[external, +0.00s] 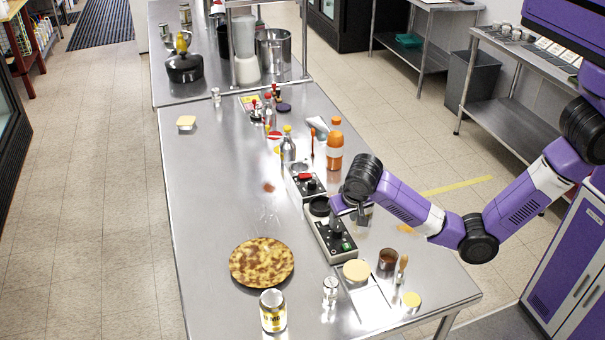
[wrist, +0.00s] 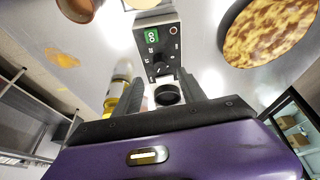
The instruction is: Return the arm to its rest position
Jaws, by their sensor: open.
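My arm is purple with black joints and reaches in from the right in the external view. My gripper (external: 348,208) is over the steel table (external: 215,190), just above and beside a grey control box with a black knob and a green button (external: 347,246). In the wrist view my gripper (wrist: 168,90) shows two dark fingers spread apart. Whether the fingers touch the knob I cannot tell.
An orange bottle (external: 334,151) stands behind my gripper. A brown cup (external: 387,263) and a beige round lid (external: 357,271) are near the front right. The table's left side is mostly clear.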

